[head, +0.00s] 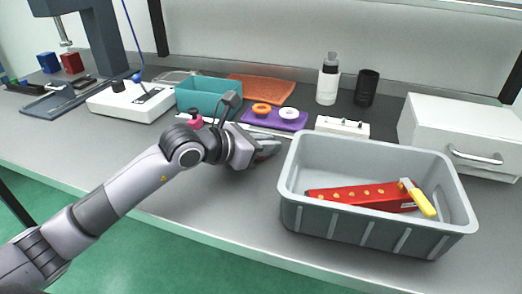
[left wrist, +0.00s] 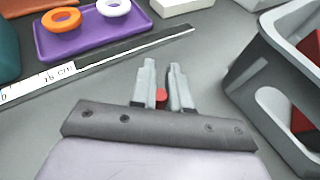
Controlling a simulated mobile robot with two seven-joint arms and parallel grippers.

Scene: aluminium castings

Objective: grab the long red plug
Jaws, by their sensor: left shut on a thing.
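My left gripper (head: 267,149) is low over the bench, just left of the grey crate. In the left wrist view its two fingers (left wrist: 163,82) are shut on a red plug (left wrist: 161,97). Only the small round red end of the plug shows between the fingers; its length is hidden, so I cannot tell how long it is. My right gripper is in neither view.
The grey crate (head: 310,212) holds a red casting (head: 345,194) and a yellow-handled tool (head: 422,203). Behind the gripper are a steel ruler (left wrist: 100,64), a purple tray (head: 257,119) with orange and white rings, and a teal bin (head: 205,95). The front-left bench is clear.

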